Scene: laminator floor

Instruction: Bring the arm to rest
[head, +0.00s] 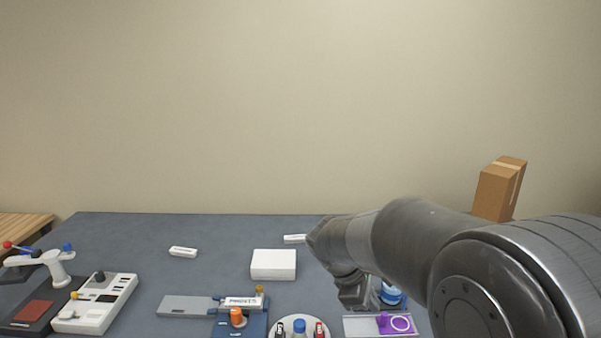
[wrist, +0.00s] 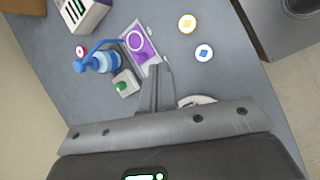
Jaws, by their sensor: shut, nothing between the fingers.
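My arm (head: 400,235) reaches in from the right in the head view, over the right part of the table. My gripper (head: 354,298) hangs below its end, partly hidden by the arm and above the table. In the wrist view the two fingers of my gripper (wrist: 156,74) are together, with nothing between them. The fingertips are close in the picture to a grey tray with a purple piece (wrist: 138,42); I cannot tell the height between them.
The dark table (head: 120,240) holds a white box (head: 273,265), a white machine (head: 95,303), an orange-knobbed blue fixture (head: 237,318), and a round tray (head: 283,330). A blue bottle (wrist: 105,63) stands near the purple piece. A cardboard box (head: 497,190) stands behind my arm.

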